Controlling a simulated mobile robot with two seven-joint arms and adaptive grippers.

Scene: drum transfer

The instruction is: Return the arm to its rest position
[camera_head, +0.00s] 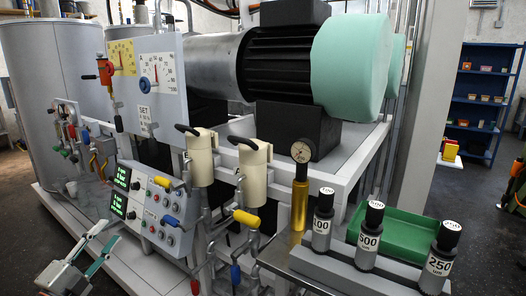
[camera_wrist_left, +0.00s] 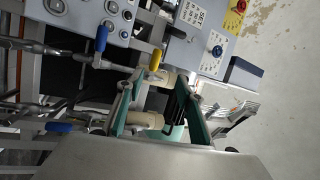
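My left gripper (camera_head: 108,232) is at the bottom left of the head view, in front of the white machine frame. Its two fingers with green pads stand apart with nothing held between them. In the left wrist view the gripper (camera_wrist_left: 160,88) is also open; cream cylinders (camera_wrist_left: 145,119) show beyond the gap between the fingers. My right gripper does not show in either view.
Control boxes (camera_head: 150,205) with green displays and levers stand near the left gripper. Cream cylinders (camera_head: 253,170) hang over valves and pipes. A grey motor with a green end (camera_head: 352,62) lies behind. Labelled black-topped cylinders (camera_head: 367,236) and a green tray (camera_head: 400,232) sit at right.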

